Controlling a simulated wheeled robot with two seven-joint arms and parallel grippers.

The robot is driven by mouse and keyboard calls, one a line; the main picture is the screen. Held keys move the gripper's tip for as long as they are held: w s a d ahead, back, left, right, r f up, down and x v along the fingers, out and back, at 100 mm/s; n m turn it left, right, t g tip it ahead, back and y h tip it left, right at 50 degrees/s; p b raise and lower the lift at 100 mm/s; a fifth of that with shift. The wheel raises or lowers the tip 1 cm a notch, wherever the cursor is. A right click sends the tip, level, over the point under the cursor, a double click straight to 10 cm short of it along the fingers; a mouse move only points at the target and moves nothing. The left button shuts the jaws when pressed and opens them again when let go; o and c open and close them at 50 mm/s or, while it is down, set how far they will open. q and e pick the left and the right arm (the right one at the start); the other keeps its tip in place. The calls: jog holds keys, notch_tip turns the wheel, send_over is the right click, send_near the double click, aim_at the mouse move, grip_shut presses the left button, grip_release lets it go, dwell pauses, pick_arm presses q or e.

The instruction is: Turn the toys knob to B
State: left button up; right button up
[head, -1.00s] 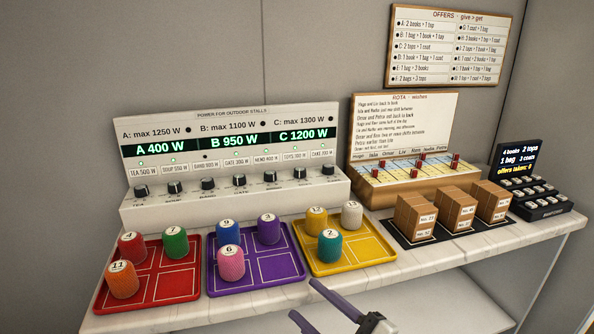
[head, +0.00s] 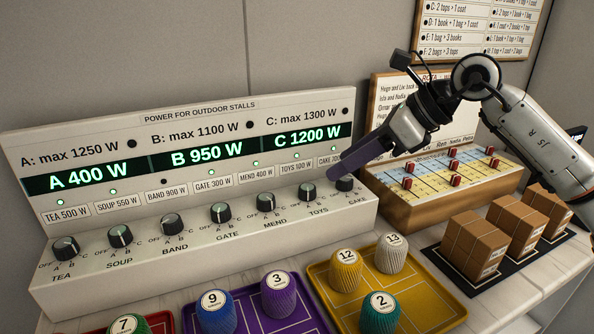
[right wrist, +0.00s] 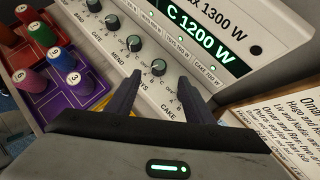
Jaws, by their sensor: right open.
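The toys knob (head: 307,193) is a black dial with a light mark, second from the right in the row on the white power panel (head: 200,268). Its exact setting is too small to read surely. My right gripper (head: 335,174) is open and empty, its purple fingers pointing at the right end of the row. I see no contact. My left gripper is out of view.
The mend knob (head: 266,202) sits close left of the toys knob. Displays read A 400 W, B 950 W, C 1200 W. The rota board (head: 408,215) stands just right of the panel. The yellow tray (head: 437,308) with numbered cylinders is in front; brown boxes (head: 473,245) stand right.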

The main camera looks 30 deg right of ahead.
aim_at(308, 187)
jog(key=shift+w+f, duration=0.15)
jog(key=shift+f, duration=0.1)
jog(key=x, duration=0.8)
jog(key=shift+a, duration=0.15)
jog(key=shift+w+a+f, duration=0.15)
jog(key=shift+a+f, duration=0.05)
jog(key=shift+f, duration=0.15)
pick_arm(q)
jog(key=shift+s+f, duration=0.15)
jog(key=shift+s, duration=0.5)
pick_arm(e)
jog(key=c, duration=1)
